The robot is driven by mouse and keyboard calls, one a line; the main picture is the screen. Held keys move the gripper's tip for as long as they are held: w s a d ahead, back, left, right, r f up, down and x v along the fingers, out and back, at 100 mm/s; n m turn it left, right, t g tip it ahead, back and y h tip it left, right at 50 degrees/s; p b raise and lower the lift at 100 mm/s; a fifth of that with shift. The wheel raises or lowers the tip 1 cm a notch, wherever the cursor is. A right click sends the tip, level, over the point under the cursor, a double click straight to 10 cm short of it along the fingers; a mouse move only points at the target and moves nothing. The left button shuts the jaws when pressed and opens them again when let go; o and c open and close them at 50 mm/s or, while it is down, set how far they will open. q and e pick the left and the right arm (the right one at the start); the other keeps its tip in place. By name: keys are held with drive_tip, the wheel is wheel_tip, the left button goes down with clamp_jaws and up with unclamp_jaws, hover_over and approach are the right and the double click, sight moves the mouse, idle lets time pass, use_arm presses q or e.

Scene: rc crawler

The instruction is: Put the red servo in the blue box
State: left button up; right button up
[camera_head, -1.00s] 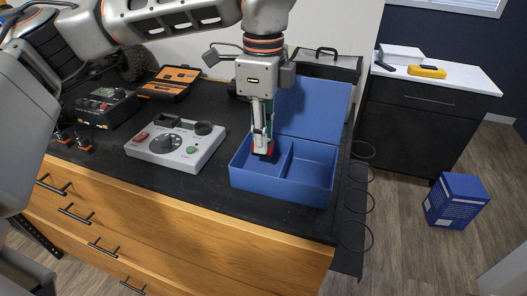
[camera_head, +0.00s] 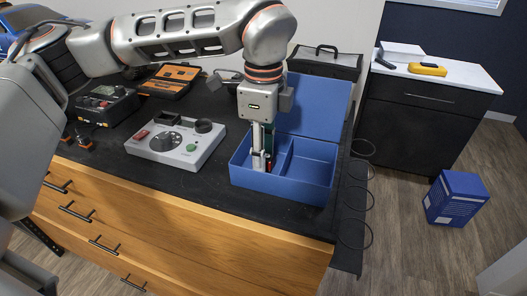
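The open blue box (camera_head: 283,186) stands at the right end of the dark worktop. It has two compartments, and its lid (camera_head: 315,105) is raised at the back. My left gripper (camera_head: 262,163) points down into the box's left compartment, with its fingertips below the rim. A small red patch of the red servo (camera_head: 269,166) shows beside the fingertips, low in that compartment. The fingers hide most of it, so I cannot tell whether they still grip it. The right compartment looks empty. My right gripper is not in view.
A grey control box (camera_head: 175,143) with knobs stands left of the blue box. A black device (camera_head: 105,105) and an orange case (camera_head: 170,80) lie farther left. A black case (camera_head: 325,62) stands behind the lid. The worktop's front strip is clear.

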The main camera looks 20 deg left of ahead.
use_arm(q)
drive_tip(key=shift+r, duration=0.1)
drive_tip(key=shift+r, duration=0.15)
wheel_tip(320, 180, up, 12)
drive_tip(key=b, duration=0.1)
idle(0.4)
